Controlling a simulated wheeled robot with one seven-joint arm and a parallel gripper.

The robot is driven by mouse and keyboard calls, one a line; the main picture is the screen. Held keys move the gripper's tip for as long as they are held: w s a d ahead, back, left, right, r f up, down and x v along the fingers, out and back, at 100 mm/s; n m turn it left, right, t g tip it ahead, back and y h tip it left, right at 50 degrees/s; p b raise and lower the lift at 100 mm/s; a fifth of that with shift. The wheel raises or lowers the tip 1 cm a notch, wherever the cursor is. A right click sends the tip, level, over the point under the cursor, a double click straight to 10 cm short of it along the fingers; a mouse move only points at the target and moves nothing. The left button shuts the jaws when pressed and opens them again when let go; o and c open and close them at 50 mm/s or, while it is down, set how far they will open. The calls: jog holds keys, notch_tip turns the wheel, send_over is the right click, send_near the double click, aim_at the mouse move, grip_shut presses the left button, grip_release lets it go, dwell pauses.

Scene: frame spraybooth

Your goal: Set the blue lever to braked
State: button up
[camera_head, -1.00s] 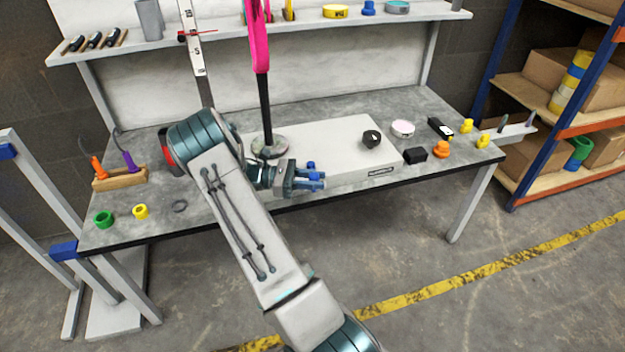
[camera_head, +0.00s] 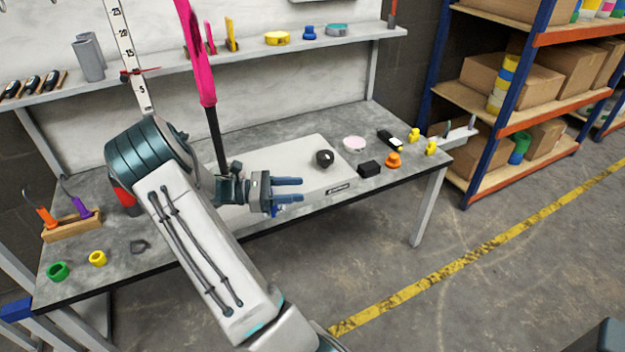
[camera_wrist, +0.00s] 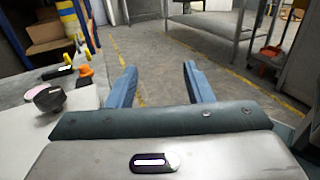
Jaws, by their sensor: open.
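A small bright blue part (camera_head: 275,211) shows just below my fingers at the front of the white panel box; it may be the blue lever, but most of it is hidden, so its setting cannot be told. My gripper (camera_head: 300,190) is level over the box's front edge, pointing right. In the wrist view my gripper (camera_wrist: 158,72) has its two blue fingers well apart, with only floor between them. The white panel box (camera_head: 318,184) lies on the bench and carries a black knob (camera_head: 325,158), right of my fingers.
A tall pink-handled lever (camera_head: 197,60) on a black shaft rises behind my wrist. A black block (camera_head: 370,169), an orange knob (camera_head: 393,160) and a pink-topped disc (camera_head: 354,144) stand right of the box. Open floor (camera_head: 420,300) lies in front of the bench (camera_head: 400,176).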

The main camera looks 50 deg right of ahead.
jog(key=s+d+r, duration=0.2)
jog(key=s+r, duration=0.1)
jog(key=s, duration=0.2)
jog(key=shift+s+d+r+p, duration=0.2)
jog(key=shift+d+r+p, duration=0.1)
jog(key=shift+p, duration=0.1)
